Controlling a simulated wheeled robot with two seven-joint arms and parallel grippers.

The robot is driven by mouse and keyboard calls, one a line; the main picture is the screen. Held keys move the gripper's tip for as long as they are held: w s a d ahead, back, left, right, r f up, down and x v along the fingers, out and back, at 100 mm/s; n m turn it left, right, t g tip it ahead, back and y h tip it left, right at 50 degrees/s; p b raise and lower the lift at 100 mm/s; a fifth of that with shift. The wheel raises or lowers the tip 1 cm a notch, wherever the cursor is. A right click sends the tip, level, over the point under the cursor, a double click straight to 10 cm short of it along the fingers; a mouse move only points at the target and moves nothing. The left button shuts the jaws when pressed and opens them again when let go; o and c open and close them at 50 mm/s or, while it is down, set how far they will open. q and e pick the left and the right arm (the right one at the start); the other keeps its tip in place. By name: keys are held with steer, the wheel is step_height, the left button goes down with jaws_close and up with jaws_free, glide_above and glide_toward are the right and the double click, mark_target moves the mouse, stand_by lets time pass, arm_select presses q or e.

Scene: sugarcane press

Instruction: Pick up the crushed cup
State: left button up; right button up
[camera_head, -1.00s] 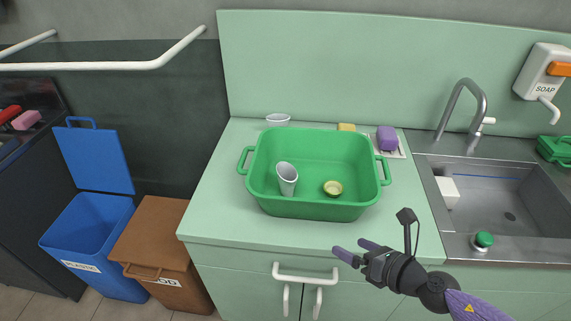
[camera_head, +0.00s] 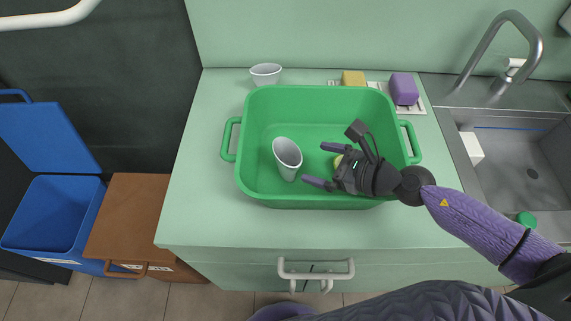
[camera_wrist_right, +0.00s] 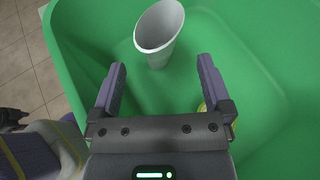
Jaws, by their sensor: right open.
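A tall grey-white cup (camera_head: 287,158) stands, slightly tilted, in the left part of the green tub (camera_head: 300,196). It also shows in the right wrist view (camera_wrist_right: 159,32), just beyond the fingers. A small yellow-green round thing in the tub is mostly hidden behind my right gripper; its edge shows in the right wrist view (camera_wrist_right: 203,108). Another white cup (camera_head: 266,74) stands on the counter behind the tub. I cannot tell which is crushed. My right gripper (camera_head: 316,164) is open and empty, over the tub, its fingers pointing at the tall cup from the right. My left gripper is out of view.
The tub's walls and handles surround the cup. A yellow sponge (camera_head: 353,79) and a purple block (camera_head: 404,89) lie behind it. A sink with a tap (camera_head: 513,52) is at the right. Blue (camera_head: 55,215) and brown (camera_head: 130,215) bins stand at the left.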

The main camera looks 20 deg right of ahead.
mark_target(297, 157)
steer(key=x, duration=0.7)
steer(key=shift+w+a+f, duration=0.1)
steer(key=shift+w+a, duration=0.05)
steer(key=shift+w, duration=0.05)
steer(key=c, duration=1)
